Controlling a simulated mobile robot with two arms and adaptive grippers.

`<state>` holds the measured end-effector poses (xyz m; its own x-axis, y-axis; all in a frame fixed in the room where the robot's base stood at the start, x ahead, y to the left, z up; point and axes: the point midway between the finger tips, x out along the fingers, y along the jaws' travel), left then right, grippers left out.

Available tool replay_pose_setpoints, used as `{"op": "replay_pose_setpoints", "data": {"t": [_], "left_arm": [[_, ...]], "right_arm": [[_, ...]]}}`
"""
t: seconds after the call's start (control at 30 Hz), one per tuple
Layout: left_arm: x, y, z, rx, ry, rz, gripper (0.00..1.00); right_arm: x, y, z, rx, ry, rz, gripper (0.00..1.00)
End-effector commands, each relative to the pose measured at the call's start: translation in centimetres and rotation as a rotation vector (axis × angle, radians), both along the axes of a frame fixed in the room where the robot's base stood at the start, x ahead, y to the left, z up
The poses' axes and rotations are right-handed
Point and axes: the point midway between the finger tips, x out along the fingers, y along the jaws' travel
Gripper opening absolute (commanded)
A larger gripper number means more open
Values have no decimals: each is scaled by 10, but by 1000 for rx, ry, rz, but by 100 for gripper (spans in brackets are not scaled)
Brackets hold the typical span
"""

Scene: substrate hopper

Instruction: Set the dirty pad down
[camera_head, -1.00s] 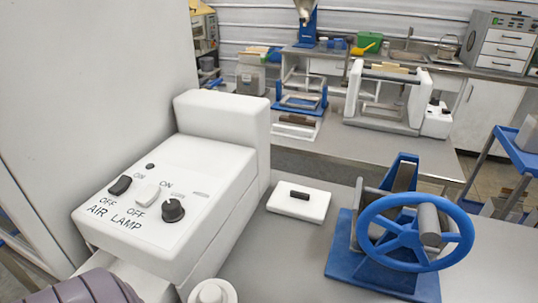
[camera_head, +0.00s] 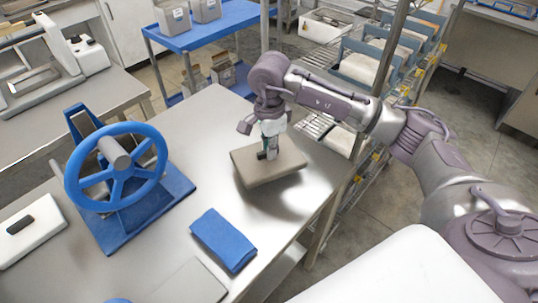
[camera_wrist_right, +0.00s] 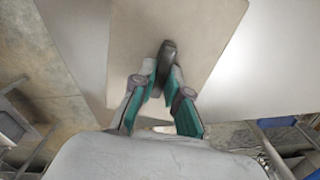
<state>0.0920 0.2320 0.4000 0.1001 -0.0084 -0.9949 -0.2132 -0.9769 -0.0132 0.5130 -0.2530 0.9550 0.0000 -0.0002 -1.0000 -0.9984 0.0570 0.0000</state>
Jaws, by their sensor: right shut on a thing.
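The dirty pad (camera_head: 262,170) is a flat grey-beige block with a dark handle on top, over the right end of the steel table in the head view. My right gripper (camera_head: 269,148) points down and is shut on the handle. In the right wrist view, the teal-edged fingers (camera_wrist_right: 164,84) close on the dark handle, and the dirty pad (camera_wrist_right: 133,50) lies beyond them. The pad looks level and close to the tabletop; I cannot tell whether it touches. My left gripper is not in view.
A blue handwheel device (camera_head: 115,170) stands left on the steel table (camera_head: 205,135). A blue folded cloth (camera_head: 223,240) lies in front of the pad. A white pad with a dark handle (camera_head: 42,232) is at far left. A wire rack (camera_head: 395,75) stands beyond the table's right edge.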

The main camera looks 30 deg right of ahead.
Motion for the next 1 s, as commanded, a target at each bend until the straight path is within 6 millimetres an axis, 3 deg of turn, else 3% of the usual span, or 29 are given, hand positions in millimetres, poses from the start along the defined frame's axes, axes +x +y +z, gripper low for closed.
{"op": "replay_pose_setpoints", "data": {"t": [0.3,0.67,0.7,0.8,1.0], "left_arm": [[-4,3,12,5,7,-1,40],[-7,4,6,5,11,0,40],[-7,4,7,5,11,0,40],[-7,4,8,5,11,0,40],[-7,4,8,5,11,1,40]], "right_arm": [[-1,1,-37,0,2,1,0],[0,0,-44,0,-1,0,0],[0,0,-42,0,0,0,19],[0,0,-42,0,0,0,35],[0,0,-42,0,0,0,39]]}}
